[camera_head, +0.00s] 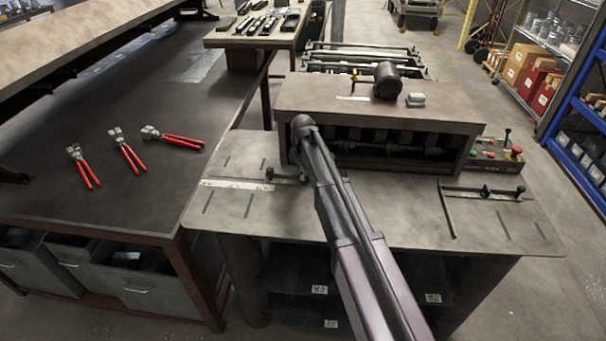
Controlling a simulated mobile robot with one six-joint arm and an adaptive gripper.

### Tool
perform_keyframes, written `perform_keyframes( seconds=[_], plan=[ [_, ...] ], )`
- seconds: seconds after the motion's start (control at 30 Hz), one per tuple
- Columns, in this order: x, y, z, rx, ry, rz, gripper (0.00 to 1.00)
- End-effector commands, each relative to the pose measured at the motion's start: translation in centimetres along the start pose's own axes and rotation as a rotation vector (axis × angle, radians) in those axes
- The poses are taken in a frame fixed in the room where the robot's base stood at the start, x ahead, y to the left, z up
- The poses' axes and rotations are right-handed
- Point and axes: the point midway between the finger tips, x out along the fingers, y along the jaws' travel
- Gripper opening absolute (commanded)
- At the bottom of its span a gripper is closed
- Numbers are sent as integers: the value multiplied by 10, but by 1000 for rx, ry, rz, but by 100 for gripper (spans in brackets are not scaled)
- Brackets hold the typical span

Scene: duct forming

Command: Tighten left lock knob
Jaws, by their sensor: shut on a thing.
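My arm reaches from the bottom right to the left front of the machine's steel table (400,215). My gripper (303,174) is low over the table at the left gauge, mostly hidden by my own arm. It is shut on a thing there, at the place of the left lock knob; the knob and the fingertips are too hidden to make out. A small dark knob (270,173) on the left gauge bar shows just left of my gripper, apart from it. The left scale strip (235,184) lies flat on the table.
The machine housing (380,105) stands right behind my gripper. The right gauge (485,191) has dark knobs. A control box (497,153) with a red button is at the right. Red-handled pliers (130,157) lie on the left bench (60,200).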

Motion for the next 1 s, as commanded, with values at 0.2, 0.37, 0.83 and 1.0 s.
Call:
perform_keyframes(
  seconds=[0.2,0.37,0.83,1.0],
  plan=[
    [0,1,2,166,-2,0,0],
    [0,1,2,314,-3,0,0],
    [0,3,3,760,-4,0,0],
    [0,3,4,921,-4,0,0]
  ],
)
